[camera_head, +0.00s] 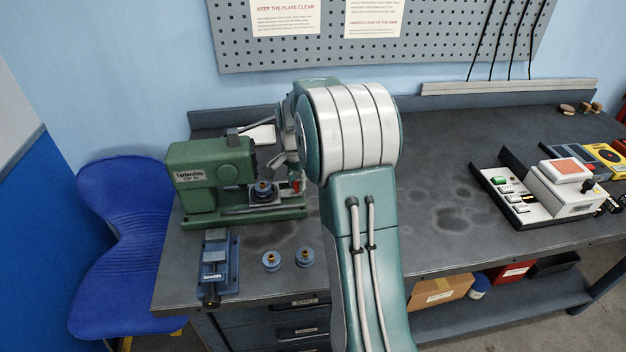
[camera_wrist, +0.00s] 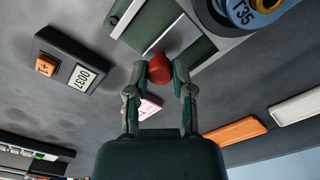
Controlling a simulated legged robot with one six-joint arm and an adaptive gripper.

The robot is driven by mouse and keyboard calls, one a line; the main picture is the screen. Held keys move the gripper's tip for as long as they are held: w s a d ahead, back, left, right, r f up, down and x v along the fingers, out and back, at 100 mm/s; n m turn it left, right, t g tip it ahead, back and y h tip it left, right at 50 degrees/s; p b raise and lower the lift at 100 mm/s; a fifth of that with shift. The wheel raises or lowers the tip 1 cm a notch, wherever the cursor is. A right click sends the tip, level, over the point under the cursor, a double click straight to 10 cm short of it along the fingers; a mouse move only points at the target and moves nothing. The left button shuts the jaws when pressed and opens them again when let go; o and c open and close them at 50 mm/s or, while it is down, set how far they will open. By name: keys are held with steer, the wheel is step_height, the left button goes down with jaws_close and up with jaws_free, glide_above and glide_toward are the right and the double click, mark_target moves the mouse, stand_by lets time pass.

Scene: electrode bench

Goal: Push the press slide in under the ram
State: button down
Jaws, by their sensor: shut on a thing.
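The green press (camera_head: 205,165) stands at the left of the bench. Its slide (camera_head: 268,200) lies on the base at the right end, out beside the press body. A blue round die with a brass centre (camera_head: 262,187) sits on the slide; it also shows in the wrist view (camera_wrist: 250,12), marked T35. The slide's red knob (camera_head: 296,186) is at its right end. In the wrist view, my gripper (camera_wrist: 160,70) is shut on this red knob (camera_wrist: 159,67). The ram is not clearly visible. My arm hides the bench right of the press in the head view.
A blue vise (camera_head: 215,265) and two loose blue dies (camera_head: 271,260) lie in front of the press. A small counter (camera_wrist: 70,72) lies near my gripper in the wrist view. A white instrument (camera_head: 545,190) stands at the right. The bench's middle right is clear.

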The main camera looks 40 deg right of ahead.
mark_target(290, 192)
steer(key=shift+w+a+f, duration=0.1)
steer(key=shift+w+a, duration=0.15)
steer(key=shift+a, duration=0.25)
steer(key=shift+w+a, duration=0.25)
steer(key=shift+a, duration=0.25)
steer(key=shift+d, duration=0.1)
steer(key=shift+c, duration=2.4)
jaws_free()
step_height(290, 192, up, 12)
